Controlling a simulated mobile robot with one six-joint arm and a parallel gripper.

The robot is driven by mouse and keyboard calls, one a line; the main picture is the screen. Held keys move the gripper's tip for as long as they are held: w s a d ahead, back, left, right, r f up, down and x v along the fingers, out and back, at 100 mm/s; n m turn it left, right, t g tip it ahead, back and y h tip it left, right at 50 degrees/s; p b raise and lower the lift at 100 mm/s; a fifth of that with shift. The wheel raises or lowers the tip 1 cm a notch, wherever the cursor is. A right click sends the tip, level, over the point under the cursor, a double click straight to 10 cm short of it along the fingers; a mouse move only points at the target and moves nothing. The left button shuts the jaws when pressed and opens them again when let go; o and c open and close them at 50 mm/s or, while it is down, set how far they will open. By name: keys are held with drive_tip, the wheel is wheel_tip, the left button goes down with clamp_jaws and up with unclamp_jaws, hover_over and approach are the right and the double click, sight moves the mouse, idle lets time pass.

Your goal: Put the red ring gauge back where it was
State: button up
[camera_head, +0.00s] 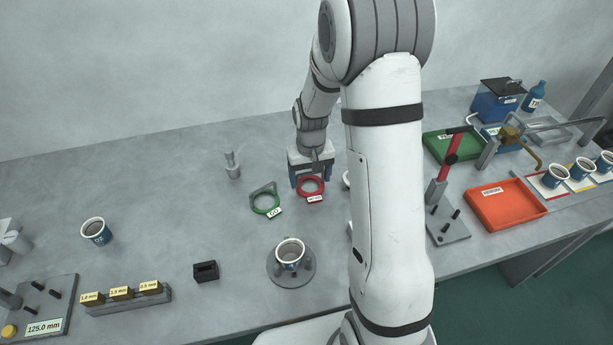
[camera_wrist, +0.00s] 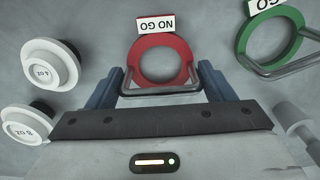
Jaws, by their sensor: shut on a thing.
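The red ring gauge (camera_head: 322,186) with a white NO GO label lies flat just in front of my gripper (camera_head: 310,177). In the wrist view my gripper's blue fingers are on either side of the grey handle of the red ring gauge (camera_wrist: 187,66), shut on it. The ring is at table level or very near it; I cannot tell whether it touches the table. The green ring gauge (camera_head: 254,206) with a GO label lies on the table just to its left; it also shows at the upper right of the wrist view (camera_wrist: 243,40).
A grey post (camera_head: 232,167) stands behind the green gauge. A cup (camera_head: 290,252) sits on a round stand in front. White 4 OZ (camera_wrist: 45,68) and 8 OZ (camera_wrist: 25,125) pieces are beside the gripper. A red tray (camera_head: 506,207) and green tray (camera_head: 440,148) are at right.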

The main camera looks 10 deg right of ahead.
sight(311, 174)
drive_tip(key=o, duration=1)
drive_tip(key=shift+f, duration=0.1)
drive_tip(key=shift+o, duration=0.2)
wheel_tip(311, 174, up, 12)
drive_tip(key=shift+f, duration=0.25)
drive_tip(key=s+r+t, duration=0.1)
drive_tip(key=s+r, duration=0.1)
drive_tip(key=s, duration=0.5)
drive_tip(key=s+r, duration=0.3)
drive_tip(key=s, duration=0.4)
drive_tip(key=s+a+r+t, duration=0.1)
drive_tip(key=s+r, duration=0.1)
drive_tip(key=s, duration=0.5)
drive_tip(key=shift+r+t, duration=0.3)
drive_tip(key=shift+r, duration=0.05)
drive_tip(key=shift+s, duration=0.1)
